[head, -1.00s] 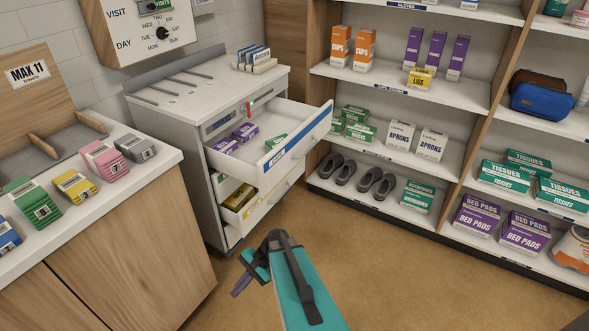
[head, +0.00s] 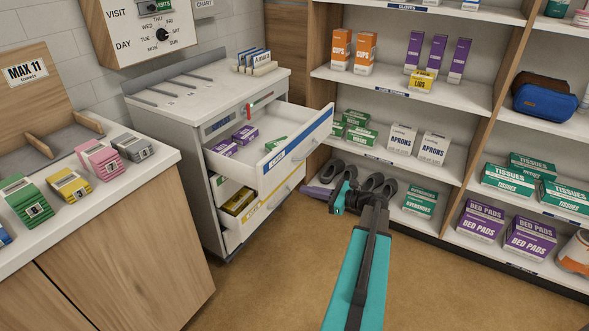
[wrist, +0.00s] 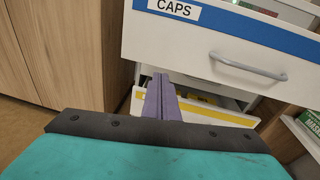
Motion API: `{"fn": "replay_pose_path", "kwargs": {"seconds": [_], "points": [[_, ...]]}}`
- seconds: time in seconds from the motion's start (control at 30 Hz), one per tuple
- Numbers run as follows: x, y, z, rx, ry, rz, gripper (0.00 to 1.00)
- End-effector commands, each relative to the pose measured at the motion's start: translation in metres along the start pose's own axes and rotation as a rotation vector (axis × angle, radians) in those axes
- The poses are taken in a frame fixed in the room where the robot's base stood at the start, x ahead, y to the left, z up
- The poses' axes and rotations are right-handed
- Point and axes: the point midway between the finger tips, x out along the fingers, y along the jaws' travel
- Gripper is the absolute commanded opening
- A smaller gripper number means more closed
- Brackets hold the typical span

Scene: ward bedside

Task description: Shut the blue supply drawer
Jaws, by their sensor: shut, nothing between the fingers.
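The blue supply drawer (head: 297,142) is the top drawer of the white cabinet and is pulled well out. Its white front has a blue band along the top and a grey handle. Purple and green boxes lie inside. In the wrist view its front (wrist: 205,40) fills the upper part, with a label reading CAPS. My gripper (head: 320,192) is shut and empty, out in front of the drawer near the lower shelf. In the wrist view my purple fingers (wrist: 160,98) are together, pointing just below the front's lower edge. Whether they touch anything cannot be told.
A yellow-banded drawer (head: 262,204) below is also partly out, with yellow boxes in it. Shelving (head: 400,160) with boxes and grey shoes stands close on the right. A wooden counter (head: 150,220) stands at the left. The floor in front is clear.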

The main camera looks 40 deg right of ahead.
Motion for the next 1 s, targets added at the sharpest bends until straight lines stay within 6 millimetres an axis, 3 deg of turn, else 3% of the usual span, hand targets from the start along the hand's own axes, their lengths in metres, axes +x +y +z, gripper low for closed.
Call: {"fn": "replay_pose_path", "kwargs": {"seconds": [0.1, 0.3, 0.77, 1.0], "points": [[-0.034, -0.029, 0.018, 0.040, -0.062, -0.067, 0.00], [-0.061, -0.048, 0.034, 0.074, -0.116, -0.113, 0.00], [-0.061, -0.049, 0.035, 0.076, -0.119, -0.116, 0.00], [-0.044, -0.051, 0.037, 0.076, -0.118, -0.114, 0.00]]}}
